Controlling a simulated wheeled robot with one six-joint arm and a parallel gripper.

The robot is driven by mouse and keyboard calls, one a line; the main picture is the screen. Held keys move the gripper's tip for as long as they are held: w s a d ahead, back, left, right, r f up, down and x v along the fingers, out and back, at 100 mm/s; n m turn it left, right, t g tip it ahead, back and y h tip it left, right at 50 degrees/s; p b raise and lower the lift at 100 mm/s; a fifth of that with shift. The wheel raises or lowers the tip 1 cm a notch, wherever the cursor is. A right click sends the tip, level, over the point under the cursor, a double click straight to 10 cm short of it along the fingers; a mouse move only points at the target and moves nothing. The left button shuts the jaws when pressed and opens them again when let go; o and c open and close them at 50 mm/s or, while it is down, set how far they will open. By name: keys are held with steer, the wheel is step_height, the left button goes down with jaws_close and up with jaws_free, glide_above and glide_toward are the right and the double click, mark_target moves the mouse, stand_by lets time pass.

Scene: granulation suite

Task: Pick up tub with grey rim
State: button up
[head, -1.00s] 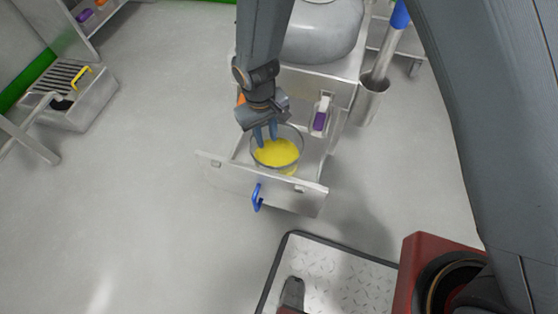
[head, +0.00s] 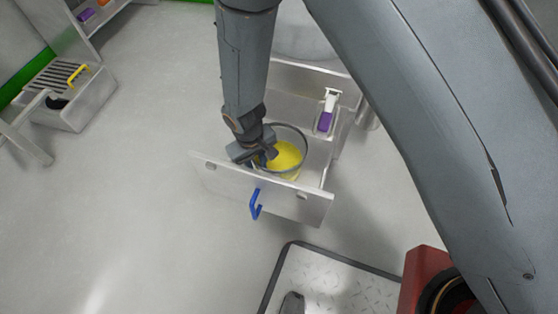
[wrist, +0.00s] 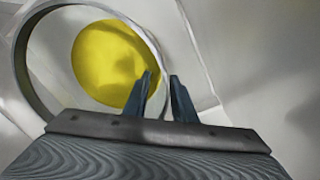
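The tub with grey rim (head: 304,146) is a clear round tub with yellow contents, standing in the open drawer. My gripper (head: 268,158) is low at the tub's near left side, pointing down; its fingertips are hard to make out in the head view. In the wrist view the tub's grey rim (wrist: 24,72) curves round the yellow contents at upper left. My gripper's two blue fingers (wrist: 162,90) stand apart there, one over the inside of the tub and one outside, with the rim's edge running between them. A gap shows between the fingers.
The drawer's front panel (head: 225,180) with a blue handle (head: 255,205) stands close beside my gripper. A purple and white bottle (head: 327,112) is behind the tub to the right. A grated steel unit (head: 85,100) is at far left. The floor between is clear.

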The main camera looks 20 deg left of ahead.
steer(key=shift+c, duration=0.4)
jaws_close()
